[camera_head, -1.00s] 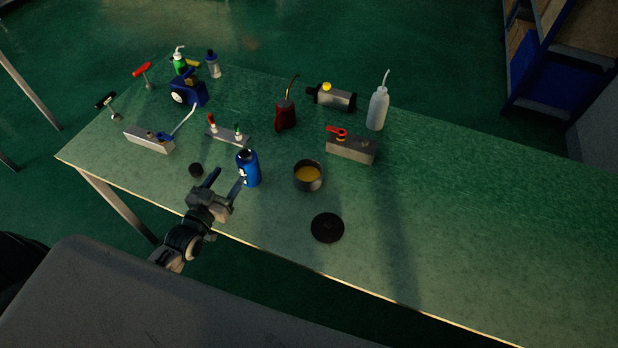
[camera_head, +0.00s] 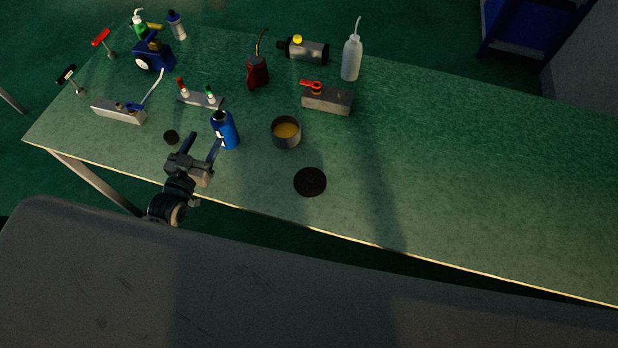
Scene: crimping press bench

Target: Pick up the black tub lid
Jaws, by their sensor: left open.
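The black tub lid (camera_head: 310,182) is a flat dark disc lying on the green bench near its front edge, right of my left gripper. An open dark tub (camera_head: 286,134) with yellow-orange contents stands just behind the lid, apart from it. My left gripper (camera_head: 202,148) is open and empty at the bench's front edge, its fingers pointing away from me. A blue bottle (camera_head: 225,130) stands close by the right finger; I cannot tell if they touch. My right gripper is not in view.
A grey block with a red handle (camera_head: 327,99), a white squeeze bottle (camera_head: 352,58), a dark red tool (camera_head: 257,74) and a blue press (camera_head: 153,56) stand further back. The bench's right side (camera_head: 480,170) is clear.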

